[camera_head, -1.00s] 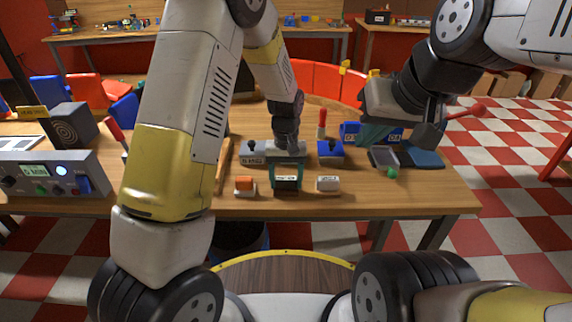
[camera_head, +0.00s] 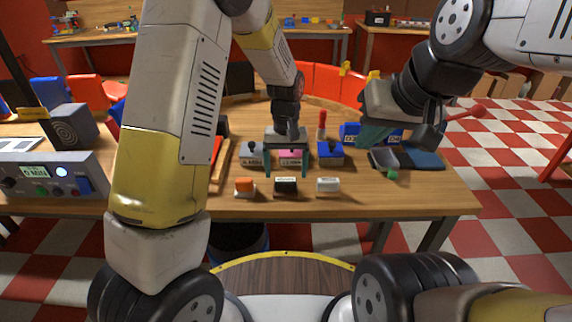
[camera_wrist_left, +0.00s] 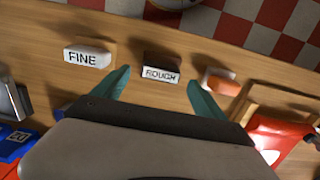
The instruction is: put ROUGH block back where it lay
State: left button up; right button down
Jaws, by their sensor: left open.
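The ROUGH block (camera_head: 286,187) is dark with a white label and rests on the table near its front edge, between an orange-topped block (camera_head: 245,187) and the white-labelled FINE block (camera_head: 328,186). In the left wrist view the ROUGH block (camera_wrist_left: 160,67) and the FINE block (camera_wrist_left: 88,57) show readable labels. My left gripper (camera_head: 287,172) is open and empty, just behind and above the ROUGH block, apart from it. Its teal fingertips (camera_wrist_left: 158,80) flank the block in the wrist view. My right gripper (camera_head: 400,135) hangs over the table's right side; its opening is unclear.
Behind the block row stand a grey unit (camera_head: 253,155), a pink-fronted one partly hidden by my left gripper, and a blue one (camera_head: 330,153). A grey tray (camera_head: 383,158) and green ball (camera_head: 392,175) are at right. A control box (camera_head: 50,178) stands at left.

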aim_at(286, 178)
pick_arm(q)
jog(key=s+a+r+t+h, duration=0.1)
jog(key=s+a+r, duration=0.1)
jog(key=r, duration=0.5)
jog(key=s+a+r, duration=0.1)
jog(key=a+r, duration=0.2)
jog(key=r, duration=0.5)
jog(key=s+a+r+t, duration=0.3)
jog(key=s+a+r, duration=0.1)
jog(key=s, duration=0.4)
jog(key=s+a+r+t+h, duration=0.1)
jog(key=s+a+r, duration=0.3)
jog(key=s, duration=0.5)
jog(key=shift+a+m+t, duration=0.3)
jog(key=shift+a+t, duration=0.3)
jog(key=shift+t, duration=0.3)
jog(key=shift+r, duration=0.1)
